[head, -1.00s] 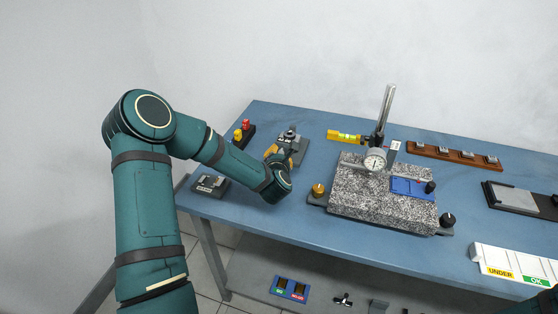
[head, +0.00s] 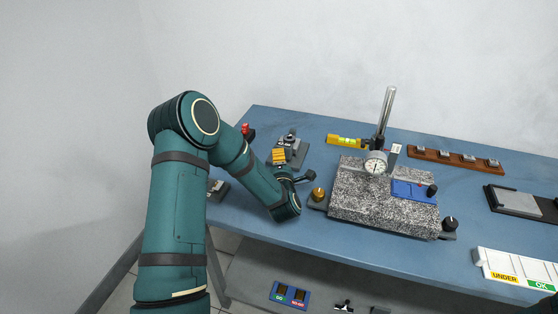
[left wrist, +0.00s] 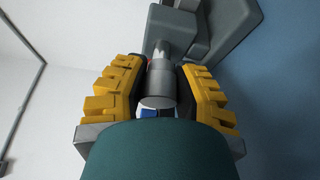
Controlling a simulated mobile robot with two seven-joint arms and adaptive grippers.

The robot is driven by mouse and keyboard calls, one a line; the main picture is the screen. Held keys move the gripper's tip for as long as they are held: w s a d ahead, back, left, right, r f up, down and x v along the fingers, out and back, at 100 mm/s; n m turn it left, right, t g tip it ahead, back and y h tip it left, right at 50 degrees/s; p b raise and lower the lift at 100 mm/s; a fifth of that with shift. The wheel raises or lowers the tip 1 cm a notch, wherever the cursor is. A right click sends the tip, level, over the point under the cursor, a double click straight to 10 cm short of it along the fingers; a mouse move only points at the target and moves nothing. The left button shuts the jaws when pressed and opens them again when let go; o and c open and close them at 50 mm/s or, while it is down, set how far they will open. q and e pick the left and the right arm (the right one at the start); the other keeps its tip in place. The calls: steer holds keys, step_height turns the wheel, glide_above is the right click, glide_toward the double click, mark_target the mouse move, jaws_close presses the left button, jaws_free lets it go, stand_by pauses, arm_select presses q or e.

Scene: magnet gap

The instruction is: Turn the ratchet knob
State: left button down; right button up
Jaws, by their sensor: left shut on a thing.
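The ratchet knob (left wrist: 157,92) is a smooth grey cylinder in the left wrist view, with a thinner grey stem running up to a grey body (left wrist: 228,28). My left gripper (left wrist: 159,75) has its yellow-backed, dark-padded fingers closed on the two sides of the knob. In the head view, my left gripper (head: 280,156) shows as a yellow patch at the grey fixture (head: 291,142) on the left part of the table. My arm and fingers hide the knob there. My right gripper is not in view.
A granite plate (head: 355,212) with a dial gauge (head: 375,164) on a tall post stands right of my left arm. A yellow level (head: 343,140), a brown block rack (head: 455,158) and a white sorting tray (head: 515,268) are on the blue table (head: 240,208).

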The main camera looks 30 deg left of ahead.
arm_select(q)
steer(key=shift+m, duration=0.3)
stand_by(0.4)
steer(key=c, duration=0.6)
jaws_free()
steer(key=v, duration=1.2)
steer(key=shift+f, duration=0.15)
steer(key=shift+s, duration=0.15)
